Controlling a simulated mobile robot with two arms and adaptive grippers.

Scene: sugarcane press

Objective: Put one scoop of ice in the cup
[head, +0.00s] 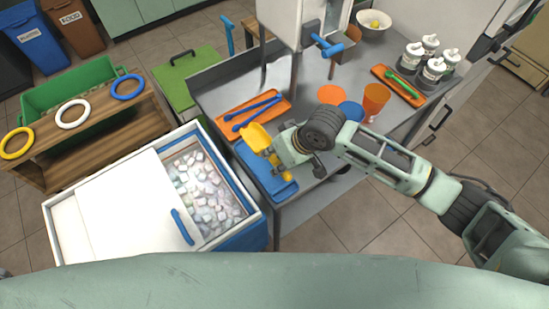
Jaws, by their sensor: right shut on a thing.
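My right gripper (284,154) is at the left front of the metal counter, above a blue cloth or mat (262,173). It is shut on the yellow scoop (257,137), whose bowl shows to the left of the fingers. A bit of yellow also shows below the fingers. The ice chest (130,210) stands at the left of the counter, its white lid slid partly aside. Ice cubes (205,187) show in the open right part. An orange cup (375,98) stands upright on the counter, behind my right forearm. My left gripper is not in view.
An orange tray with blue tongs (254,117) lies behind the scoop. Orange (331,95) and blue (351,110) discs lie beside the cup. The white press (297,22) stands behind. Several bottles (430,62) and an orange tray (398,86) are at the right.

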